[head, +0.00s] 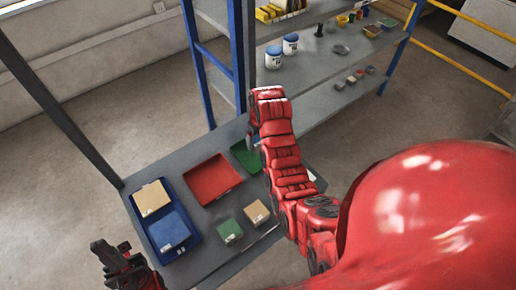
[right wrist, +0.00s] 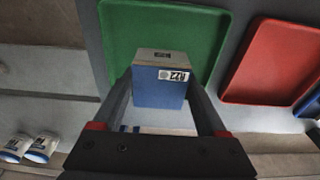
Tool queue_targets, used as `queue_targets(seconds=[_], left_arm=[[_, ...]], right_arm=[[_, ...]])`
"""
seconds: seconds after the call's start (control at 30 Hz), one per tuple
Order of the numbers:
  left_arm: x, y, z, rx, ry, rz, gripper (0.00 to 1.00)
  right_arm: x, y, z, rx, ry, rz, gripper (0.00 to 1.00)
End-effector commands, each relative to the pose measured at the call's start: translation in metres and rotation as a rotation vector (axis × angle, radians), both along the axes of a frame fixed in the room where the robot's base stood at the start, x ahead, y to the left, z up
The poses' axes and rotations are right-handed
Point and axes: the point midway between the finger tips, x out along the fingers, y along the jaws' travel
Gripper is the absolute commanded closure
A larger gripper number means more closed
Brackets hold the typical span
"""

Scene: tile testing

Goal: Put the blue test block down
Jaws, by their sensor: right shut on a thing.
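My right gripper (right wrist: 160,98) is shut on the blue test block (right wrist: 158,94), with one finger along each side of it. The block has a white printed label and a greyish face with a dark mark. In the right wrist view it shows in front of the green tray (right wrist: 205,22); whether it touches the tray I cannot tell. In the head view my right arm hides the held block and much of the green tray (head: 244,158). My left gripper (head: 112,250) is at the lower left, beside the table; its jaw state is unclear.
The red tray (head: 212,180) is empty. A blue tray (head: 137,212) holds a tan block (head: 152,197) and a blue block (head: 169,230). A green block (head: 229,231) and another tan block (head: 257,212) stand on the table. A shelf with white-and-blue tubs (head: 274,57) stands behind.

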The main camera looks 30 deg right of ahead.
Motion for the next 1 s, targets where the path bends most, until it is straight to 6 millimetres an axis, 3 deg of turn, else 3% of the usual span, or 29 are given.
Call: queue_targets(seconds=[0.23, 0.57, 0.6, 0.73, 1.0], left_arm=[[0.000, 0.000, 0.016, 0.000, 0.000, 0.000, 1.00], [0.000, 0.000, 0.013, 0.000, 0.000, 0.000, 1.00], [0.000, 0.000, 0.012, 0.000, 0.000, 0.000, 1.00], [0.000, 0.000, 0.013, 0.000, 0.000, 0.000, 1.00], [0.000, 0.000, 0.014, 0.000, -0.001, 0.000, 1.00]], right_arm=[[-0.002, 0.000, -0.028, 0.001, 0.005, -0.001, 1.00], [0.000, 0.000, -0.034, -0.001, 0.000, -0.001, 1.00], [-0.001, 0.000, -0.034, -0.001, 0.000, -0.001, 0.23], [-0.001, 0.000, -0.034, -0.001, 0.000, -0.001, 0.00], [-0.001, 0.000, -0.033, 0.000, 0.001, -0.001, 0.00]])
